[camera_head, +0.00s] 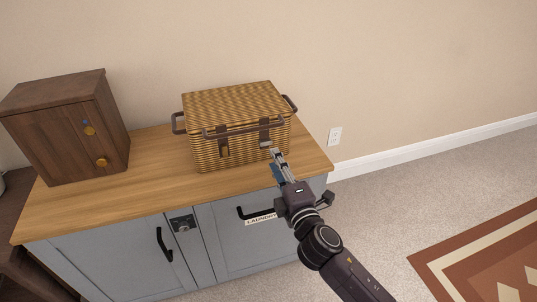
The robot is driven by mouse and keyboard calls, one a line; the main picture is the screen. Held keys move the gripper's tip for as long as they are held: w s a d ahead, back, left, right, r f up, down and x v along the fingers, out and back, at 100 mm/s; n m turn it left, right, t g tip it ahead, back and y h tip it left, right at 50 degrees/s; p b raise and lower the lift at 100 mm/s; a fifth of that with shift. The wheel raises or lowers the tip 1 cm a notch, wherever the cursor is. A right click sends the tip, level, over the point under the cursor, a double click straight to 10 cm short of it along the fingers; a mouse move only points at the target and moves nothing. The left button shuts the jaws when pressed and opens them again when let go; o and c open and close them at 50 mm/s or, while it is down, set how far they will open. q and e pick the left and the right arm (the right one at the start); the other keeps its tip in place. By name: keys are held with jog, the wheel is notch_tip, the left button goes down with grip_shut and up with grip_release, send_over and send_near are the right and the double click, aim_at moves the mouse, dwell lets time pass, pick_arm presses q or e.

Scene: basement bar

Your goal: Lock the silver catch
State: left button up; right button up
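A closed wicker basket (236,108) stands on the wooden top of a grey-blue cabinet (140,262). Its front has a dark catch (223,148) on the left and a greyer catch (265,136) on the right. The grey one may be the silver catch; whether it is locked is too small to tell. My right gripper (272,154) reaches in from the lower right, its fingertips close below this right catch at the basket's front. I cannot tell whether they touch it, or whether the fingers are open or shut. My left gripper is out of view.
A dark wooden box (66,128) with round gold knobs stands on the left of the wooden top (158,184). The cabinet front has a metal latch plate (182,224), dark handles and a "LAUNDRY" label (261,220). Carpet on the right is clear, with a patterned rug.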

aim_at(266, 144)
jog(key=b+x, duration=0.1)
jog(key=x, duration=0.6)
jog(key=shift+s, duration=0.1)
jog(key=shift+c, duration=0.3)
grip_shut()
